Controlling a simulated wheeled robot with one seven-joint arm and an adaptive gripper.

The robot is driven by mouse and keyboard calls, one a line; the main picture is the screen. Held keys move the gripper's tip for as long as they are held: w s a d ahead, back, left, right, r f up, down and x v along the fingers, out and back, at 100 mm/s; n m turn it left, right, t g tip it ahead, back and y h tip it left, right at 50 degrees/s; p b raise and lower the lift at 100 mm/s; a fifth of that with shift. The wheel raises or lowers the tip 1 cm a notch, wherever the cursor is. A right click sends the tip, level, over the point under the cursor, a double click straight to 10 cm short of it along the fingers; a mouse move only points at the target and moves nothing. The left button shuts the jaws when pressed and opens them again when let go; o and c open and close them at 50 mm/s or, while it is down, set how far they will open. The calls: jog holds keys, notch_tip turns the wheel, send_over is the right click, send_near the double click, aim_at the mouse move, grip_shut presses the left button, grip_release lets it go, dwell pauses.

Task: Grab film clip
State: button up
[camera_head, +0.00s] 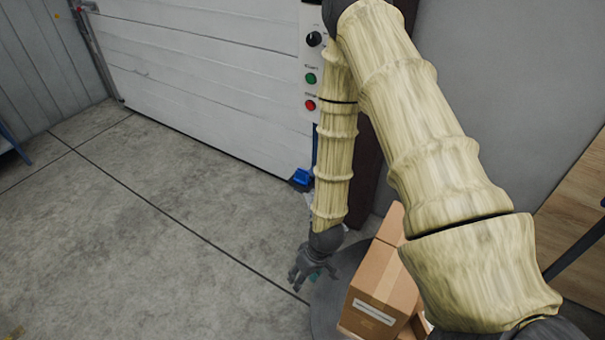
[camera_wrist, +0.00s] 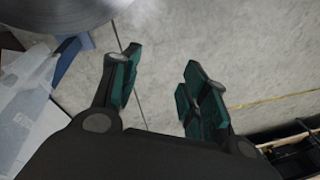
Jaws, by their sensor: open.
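My gripper (camera_head: 306,280) hangs low over the floor at the end of my arm, left of a cardboard box. In the wrist view my gripper (camera_wrist: 158,75) is open, with its teal fingertips apart and only bare concrete between them. No thing is clearly recognisable as the film clip. A small blue piece (camera_head: 302,178) lies by the foot of the door post. In the wrist view a blue piece (camera_wrist: 70,54) beside pale, film-like sheets (camera_wrist: 30,112) shows left of the fingers. I cannot tell whether either is the clip.
A cardboard box (camera_head: 381,284) stands on a round grey platform (camera_head: 327,305) right of my gripper. A white shutter door (camera_head: 200,65) and a control panel (camera_head: 311,75) are behind. The concrete floor (camera_head: 130,240) at left is clear. A dark edge (camera_wrist: 290,135) shows lower right.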

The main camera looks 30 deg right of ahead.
jog(key=w+d+r+n+t+p, duration=0.15)
jog(key=w+d+r, duration=0.35)
jog(key=w+r, duration=0.65)
jog(key=n+t+p, duration=0.1)
jog(key=n+p, duration=0.1)
jog(key=n, duration=0.1)
send_near(303, 171)
jog(key=shift+p+x, duration=0.4)
jog(key=shift+x, duration=2.2)
jog(key=shift+p+x, duration=0.8)
jog(key=shift+x, duration=1.8)
grip_shut()
